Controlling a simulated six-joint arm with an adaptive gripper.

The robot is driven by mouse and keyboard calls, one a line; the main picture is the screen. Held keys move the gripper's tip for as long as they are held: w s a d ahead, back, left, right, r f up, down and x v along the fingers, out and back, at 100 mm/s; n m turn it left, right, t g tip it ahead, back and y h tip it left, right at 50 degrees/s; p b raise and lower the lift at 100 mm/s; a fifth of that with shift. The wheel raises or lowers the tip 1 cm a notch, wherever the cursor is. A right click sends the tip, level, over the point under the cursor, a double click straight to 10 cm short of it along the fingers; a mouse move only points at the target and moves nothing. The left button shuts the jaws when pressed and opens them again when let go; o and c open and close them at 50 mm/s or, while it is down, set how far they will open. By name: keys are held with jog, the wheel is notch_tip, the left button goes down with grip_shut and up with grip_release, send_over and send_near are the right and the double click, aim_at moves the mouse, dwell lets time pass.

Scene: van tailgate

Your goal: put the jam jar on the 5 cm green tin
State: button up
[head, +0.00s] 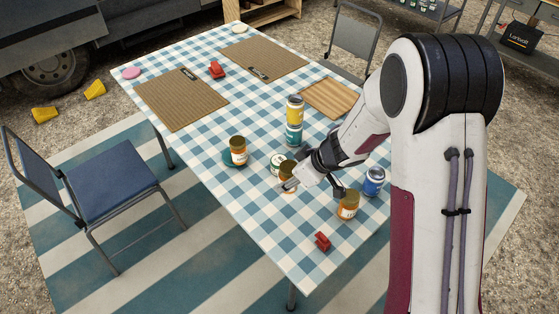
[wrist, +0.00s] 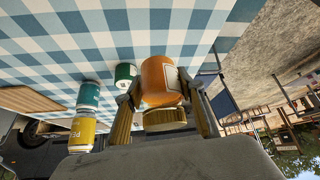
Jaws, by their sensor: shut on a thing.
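My gripper (head: 308,182) is shut on an orange jam jar with a brown-gold lid (head: 288,171). In the wrist view, the fingers of my gripper (wrist: 165,108) are on both sides of the held jar (wrist: 159,78), which appears upside down with its lid towards the camera. Whether the jar's base touches the table cannot be told. A short green tin (head: 277,160) stands just behind and left of the held jar in the head view, partly hidden by it. The green tin (wrist: 124,73) is apart from the jar in the wrist view. Nothing is seen on its top.
A yellow tin (head: 295,107) stands on a teal tin (head: 293,134) behind. Another jar (head: 239,150) is at left by a teal disc (head: 229,158). A third jar (head: 348,205) and a blue tin (head: 373,183) stand at right. A red clip (head: 322,241) lies near the front.

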jog(key=w+a+r, duration=0.1)
jog(key=w+r, duration=0.2)
jog(key=w, duration=0.4)
jog(key=w+a+r, duration=0.2)
jog(key=w+r, duration=0.1)
jog(key=w, duration=0.3)
jog(key=shift+w+a+r, duration=0.15)
jog(key=shift+w+a, duration=0.15)
jog(key=shift+w, duration=0.1)
send_over(273, 157)
jog(key=s+d, duration=0.1)
jog(key=d, duration=0.1)
jog(key=shift+s+f, duration=0.1)
jog(key=shift+f, duration=3.1)
jog(key=shift+f, duration=1.85)
jog(key=shift+f, duration=0.15)
